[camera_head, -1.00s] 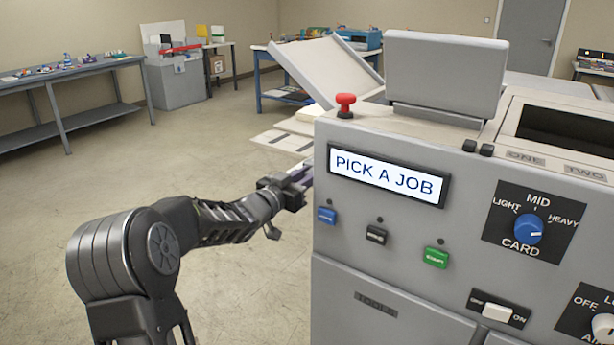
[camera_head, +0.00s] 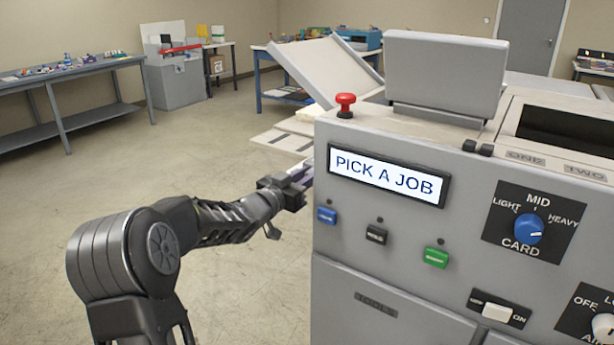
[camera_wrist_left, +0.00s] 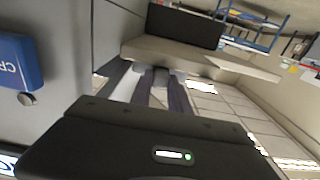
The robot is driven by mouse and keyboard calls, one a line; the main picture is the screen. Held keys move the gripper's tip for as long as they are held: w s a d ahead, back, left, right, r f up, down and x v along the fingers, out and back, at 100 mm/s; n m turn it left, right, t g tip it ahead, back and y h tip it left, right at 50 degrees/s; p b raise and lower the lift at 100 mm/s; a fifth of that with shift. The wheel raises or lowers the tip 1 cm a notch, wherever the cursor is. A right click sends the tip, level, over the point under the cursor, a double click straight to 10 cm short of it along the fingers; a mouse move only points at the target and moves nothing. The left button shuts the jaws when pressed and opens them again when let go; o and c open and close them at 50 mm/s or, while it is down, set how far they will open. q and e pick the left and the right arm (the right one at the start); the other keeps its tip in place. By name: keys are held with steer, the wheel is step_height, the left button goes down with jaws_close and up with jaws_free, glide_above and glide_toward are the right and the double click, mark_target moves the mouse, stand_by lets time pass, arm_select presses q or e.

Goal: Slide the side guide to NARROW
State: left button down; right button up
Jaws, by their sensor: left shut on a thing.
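My left gripper (camera_head: 300,178) is at the left side of the grey laminator, by the edge of its front panel. The fingers hide much of this piece. A pale ledge (camera_wrist_left: 235,68) lies just beyond it. In the head view the machine's front hides the fingertips and the guide. No NARROW marking is readable. My right gripper is in neither view.
The laminator's front has a display (camera_head: 387,175) reading PICK A JOB, blue, black and green buttons, and a CARD dial (camera_head: 528,229). A red stop button (camera_head: 345,105) stands on top. A blue button (camera_wrist_left: 20,62) shows near my left wrist. Open floor lies to the left.

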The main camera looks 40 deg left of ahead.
arm_select(q)
steer(key=shift+w, duration=0.1)
steer(key=w, duration=0.4)
steer(key=shift+r+p, duration=0.15)
steer(key=shift+p, duration=0.15)
steer(key=c, duration=1.7)
jaws_free()
steer(key=o, duration=0.3)
steer(key=shift+w, duration=0.2)
steer(key=shift+o, duration=0.7)
steer(key=shift+s, duration=0.1)
steer(key=s, duration=0.7)
steer(key=shift+s, duration=0.4)
